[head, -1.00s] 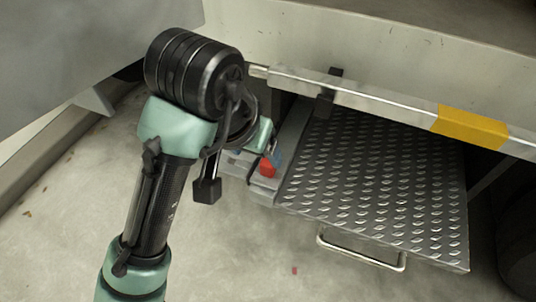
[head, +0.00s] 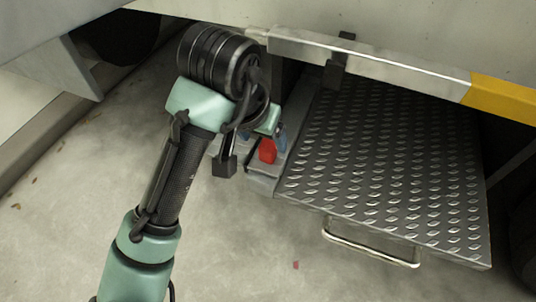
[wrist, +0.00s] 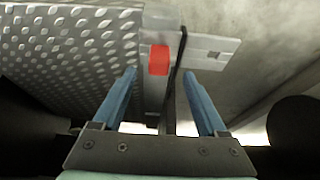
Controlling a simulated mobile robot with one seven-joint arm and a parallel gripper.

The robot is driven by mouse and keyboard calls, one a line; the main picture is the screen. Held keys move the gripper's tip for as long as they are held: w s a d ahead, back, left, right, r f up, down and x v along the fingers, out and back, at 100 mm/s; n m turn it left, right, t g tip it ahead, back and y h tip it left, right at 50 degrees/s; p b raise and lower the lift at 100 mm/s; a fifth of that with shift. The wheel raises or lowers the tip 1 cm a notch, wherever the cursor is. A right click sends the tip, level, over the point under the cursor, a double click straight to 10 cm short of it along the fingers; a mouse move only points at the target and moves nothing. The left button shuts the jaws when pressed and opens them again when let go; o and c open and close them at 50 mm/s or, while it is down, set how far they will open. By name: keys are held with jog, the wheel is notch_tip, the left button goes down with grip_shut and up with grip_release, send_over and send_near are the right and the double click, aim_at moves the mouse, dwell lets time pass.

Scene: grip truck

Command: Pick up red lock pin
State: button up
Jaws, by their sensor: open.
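The red lock pin (head: 267,150) is a small red block on the grey bracket at the left edge of the diamond-plate step in the head view. In the wrist view the red lock pin (wrist: 159,60) stands beyond the fingertips, between their lines and nearer the left finger. My gripper (wrist: 162,80) is open, with two blue fingers apart and nothing between them. In the head view my gripper (head: 279,138) is partly hidden by my wrist; a blue fingertip shows beside the red pin. I cannot tell whether it touches.
The diamond-plate step (head: 385,165) with a metal loop handle (head: 370,245) lies right of the pin. A metal rail with a yellow band (head: 500,95) runs above it. A dark cable or strap (wrist: 178,60) passes right of the pin. Open concrete floor lies in front.

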aim_at(268, 145)
jog(key=b+x, duration=0.3)
jog(key=x, duration=0.1)
jog(key=shift+w+d+f, duration=0.15)
jog(key=shift+d, duration=0.05)
jog(key=shift+c, duration=0.3)
grip_shut()
